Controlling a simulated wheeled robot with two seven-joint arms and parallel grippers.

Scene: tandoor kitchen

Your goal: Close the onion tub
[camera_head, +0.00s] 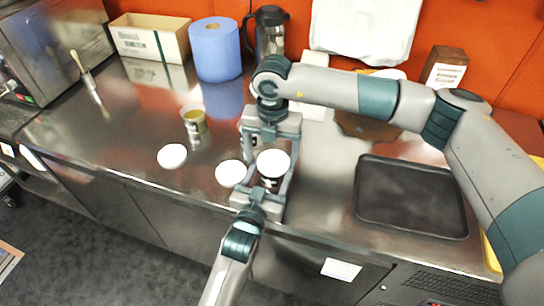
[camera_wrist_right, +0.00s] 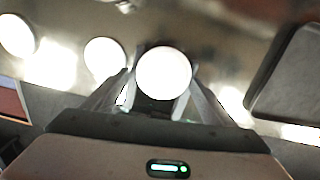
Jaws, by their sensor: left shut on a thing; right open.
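A dark tub with a pale label (camera_head: 271,183) stands near the counter's front edge, between my two grippers. A round white lid (camera_head: 273,162) covers its top; the lid also shows in the right wrist view (camera_wrist_right: 163,73). I cannot tell whether it is pressed fully down. My left gripper (camera_head: 270,178) reaches in from the front and is shut on the tub. My right gripper (camera_head: 272,143) comes from behind and above, open, with its fingers on either side near the lid. The fingers partly hide the tub.
Two white lids (camera_head: 172,157) (camera_head: 230,173) lie flat on the counter to the left. An open tub with yellowish contents (camera_head: 194,121) stands behind them. A black tray (camera_head: 410,197) lies to the right. A blue roll (camera_head: 215,50) and a flask (camera_head: 269,32) stand at the back.

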